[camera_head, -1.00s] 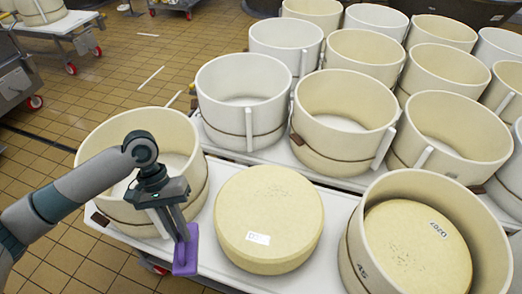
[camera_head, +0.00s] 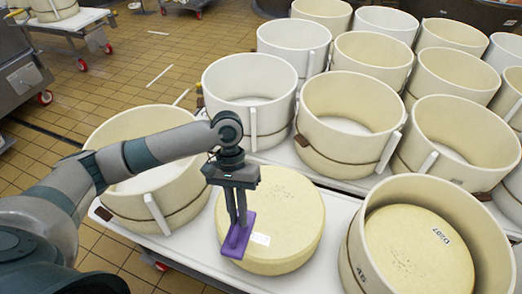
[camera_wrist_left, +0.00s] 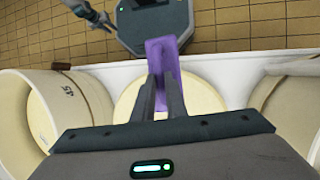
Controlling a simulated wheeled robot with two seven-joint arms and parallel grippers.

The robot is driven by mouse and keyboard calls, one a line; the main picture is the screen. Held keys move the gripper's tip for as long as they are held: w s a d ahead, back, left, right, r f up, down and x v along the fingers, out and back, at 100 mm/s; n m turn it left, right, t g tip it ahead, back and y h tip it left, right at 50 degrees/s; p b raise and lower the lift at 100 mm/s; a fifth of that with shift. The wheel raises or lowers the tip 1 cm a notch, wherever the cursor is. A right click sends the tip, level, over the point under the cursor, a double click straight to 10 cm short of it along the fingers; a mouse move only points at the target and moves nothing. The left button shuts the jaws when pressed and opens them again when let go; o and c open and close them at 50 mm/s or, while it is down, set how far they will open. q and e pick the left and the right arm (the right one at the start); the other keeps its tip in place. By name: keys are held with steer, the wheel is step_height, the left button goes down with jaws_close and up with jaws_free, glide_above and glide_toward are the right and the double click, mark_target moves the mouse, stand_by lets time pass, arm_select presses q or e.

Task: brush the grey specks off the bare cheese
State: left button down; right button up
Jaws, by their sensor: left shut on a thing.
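The bare cheese (camera_head: 290,205) is a pale yellow wheel without a mould, lying flat on the white table, with a small white label. My left gripper (camera_head: 239,220) is shut on a purple brush (camera_head: 236,240), over the cheese's left front part. Contact between brush and cheese cannot be told. In the left wrist view the brush (camera_wrist_left: 163,50) sticks out past the fingers, with the cheese (camera_wrist_left: 205,98) behind them. What seems to be my right gripper (camera_wrist_left: 98,18) is small at that view's top left.
An empty cream mould (camera_head: 130,195) stands left of the cheese. A mould (camera_head: 362,235) holding another cheese (camera_head: 405,255) stands close on the right. Several tall moulds (camera_head: 340,120) crowd behind. A narrow strip of white table (camera_head: 310,270) is bare in front.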

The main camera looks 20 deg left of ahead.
arm_select(q)
steer(key=shift+w+r, duration=0.1)
steer(key=shift+w, duration=0.1)
steer(key=w+a+n+t+h+p, duration=0.1)
steer(key=w+a+n+t+p, duration=0.1)
steer(key=w+n+p, duration=0.3)
steer(key=w+a+n+t+h+p, duration=0.1)
steer(key=w+n+p, duration=0.5)
steer(key=w, duration=1.1)
steer(key=a+t+p, duration=0.1)
steer(key=a+p, duration=0.1)
steer(key=p, duration=0.2)
steer(key=shift+f+h+p, duration=0.2)
steer(key=shift+h+p, duration=0.1)
steer(key=shift+p, duration=0.05)
steer(key=shift+s+f, duration=0.1)
steer(key=shift+s, duration=0.05)
